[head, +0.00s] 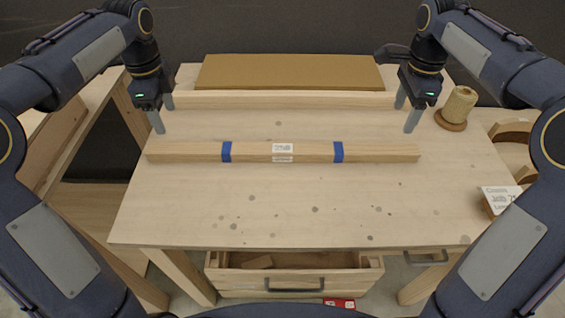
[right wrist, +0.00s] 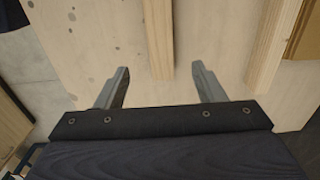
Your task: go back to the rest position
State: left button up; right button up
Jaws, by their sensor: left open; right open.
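My left gripper (head: 161,115) is open and empty above the back left of the wooden workbench (head: 300,205). My right gripper (head: 408,108) is open and empty above the back right of the bench. Its two fingers (right wrist: 160,88) also show apart in the right wrist view. A long wooden bar (head: 200,152) with two blue bands and a white label lies across the bench, in front of both grippers. The end of the bar (right wrist: 158,40) shows beyond the open fingers in the right wrist view. Neither gripper visibly touches it.
A wooden rail (head: 280,99) and a brown board (head: 290,72) lie at the back. A spool (head: 457,105) stands at the back right, a label card (head: 499,199) at the right edge. A partly open drawer (head: 295,275) hangs below. The bench front is clear.

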dwell(0.4)
